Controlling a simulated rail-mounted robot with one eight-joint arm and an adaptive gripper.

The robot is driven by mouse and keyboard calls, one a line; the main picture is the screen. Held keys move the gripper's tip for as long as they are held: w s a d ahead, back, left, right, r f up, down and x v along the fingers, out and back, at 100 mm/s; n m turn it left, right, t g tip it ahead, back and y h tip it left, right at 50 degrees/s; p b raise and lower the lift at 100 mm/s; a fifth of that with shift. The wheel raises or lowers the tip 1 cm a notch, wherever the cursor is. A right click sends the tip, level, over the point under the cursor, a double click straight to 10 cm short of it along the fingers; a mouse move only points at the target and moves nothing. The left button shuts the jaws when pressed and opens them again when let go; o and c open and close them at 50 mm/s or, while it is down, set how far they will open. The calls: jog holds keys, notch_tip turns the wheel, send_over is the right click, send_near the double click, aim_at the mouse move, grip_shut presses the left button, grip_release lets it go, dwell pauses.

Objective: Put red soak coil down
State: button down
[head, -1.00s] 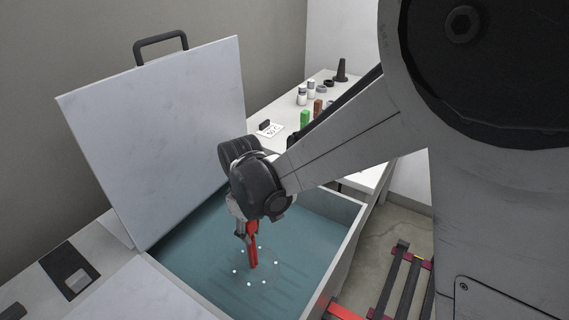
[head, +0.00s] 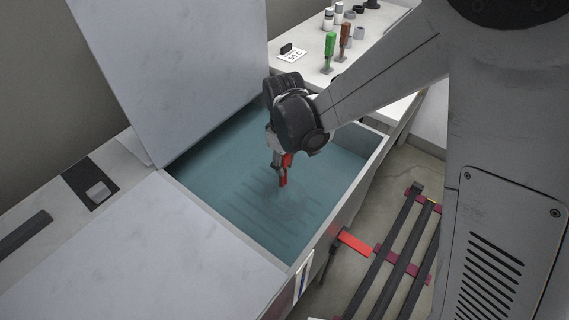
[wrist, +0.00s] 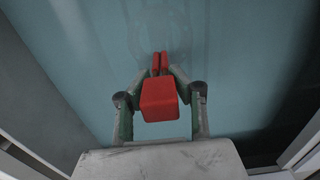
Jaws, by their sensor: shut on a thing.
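My gripper (head: 281,163) is over the open water tank (head: 340,205), pointing down. It is shut on a red handle (head: 284,178), the visible part of the red soak coil, whose lower end meets the water. In the wrist view the red handle (wrist: 159,100) sits between the two fingers, with two red prongs reaching away toward the water. Faint curved outlines show under the water beyond the prongs. The coil's body is too faint to make out clearly, and I cannot tell whether it touches the bottom.
The raised lid (head: 180,75) stands behind the tank's left side. A white bench (head: 375,65) behind holds a green tool (head: 329,48), a brown tool (head: 344,40) and several small containers. A rack of dark bars (head: 400,245) stands right of the tank.

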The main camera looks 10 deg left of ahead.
jog(key=shift+f, duration=0.15)
jog(key=c, duration=1.5)
grip_release()
jog(key=shift+c, duration=0.2)
notch_tip(320, 180, up, 12)
jog(key=shift+r+p, duration=0.2)
jog(key=shift+p, duration=0.55)
jog(key=shift+d+r, duration=0.15)
jog(key=shift+d, duration=0.05)
jog(key=s+d+r+m+t+y, duration=0.1)
jog(key=s+d+r+m, duration=0.2)
jog(key=d, duration=0.5)
jog(key=d+r+m+t, duration=0.2)
jog(key=d+r, duration=0.3)
jog(key=d, duration=0.2)
jog(key=s+d+r+m+t+h, duration=0.1)
jog(key=s+d+m+t, duration=0.3)
jog(key=d, duration=1.1)
jog(key=s+m, duration=0.3)
jog(key=s, duration=0.3)
jog(key=shift+s+d+r+m, duration=0.15)
jog(key=shift+s+r+m, duration=0.15)
jog(key=shift+r+m, duration=0.1)
